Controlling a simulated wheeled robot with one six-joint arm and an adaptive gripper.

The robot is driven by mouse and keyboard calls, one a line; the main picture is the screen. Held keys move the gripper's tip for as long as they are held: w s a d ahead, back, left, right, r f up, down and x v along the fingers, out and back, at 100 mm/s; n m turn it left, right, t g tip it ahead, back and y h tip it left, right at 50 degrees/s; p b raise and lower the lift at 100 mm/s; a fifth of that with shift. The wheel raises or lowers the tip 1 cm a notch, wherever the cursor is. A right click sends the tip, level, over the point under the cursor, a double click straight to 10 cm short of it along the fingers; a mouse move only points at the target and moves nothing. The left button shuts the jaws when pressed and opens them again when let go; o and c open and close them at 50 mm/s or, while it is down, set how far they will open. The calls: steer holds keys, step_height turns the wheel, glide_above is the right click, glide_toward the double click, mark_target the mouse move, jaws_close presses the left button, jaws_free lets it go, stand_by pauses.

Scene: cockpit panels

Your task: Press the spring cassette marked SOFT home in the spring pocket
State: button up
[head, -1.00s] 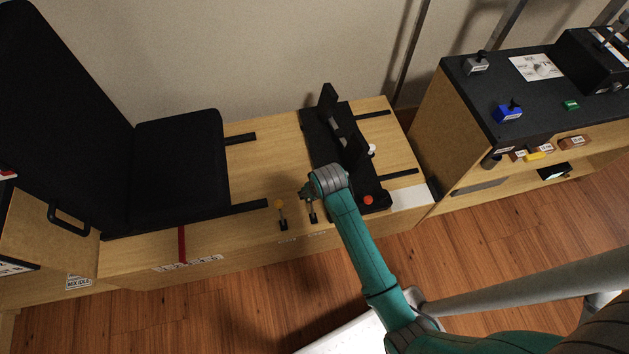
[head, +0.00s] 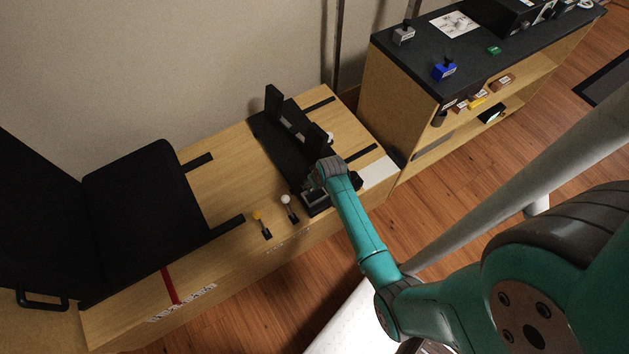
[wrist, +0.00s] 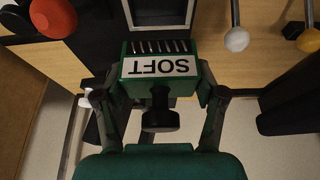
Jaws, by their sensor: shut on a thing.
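The green spring cassette marked SOFT (wrist: 160,68) is between the two fingers of my gripper (wrist: 160,82) in the wrist view. Its white label reads upside down, and a black knob (wrist: 160,115) projects from it towards my palm. A dark, grey-rimmed opening (wrist: 160,20), which looks like the spring pocket, lies just beyond the cassette. I cannot tell whether the cassette has entered it. In the head view my gripper (head: 312,182) is over the near end of the black pedal-like unit (head: 275,140), and the cassette is not clearly visible there.
A white-knobbed lever (head: 286,200) and a yellow-knobbed lever (head: 258,216) stand left of my gripper. A red knob (wrist: 53,17) shows in the wrist view. A black-topped bench (head: 470,65) with a blue block (head: 445,70) stands at the right.

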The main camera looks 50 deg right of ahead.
steer(key=shift+f, duration=0.1)
steer(key=shift+f, duration=2.75)
steer(key=shift+f, duration=1.25)
steer(key=o, duration=1.3)
steer(key=shift+c, duration=0.2)
steer(key=v, duration=1.2)
steer(key=shift+a, duration=0.1)
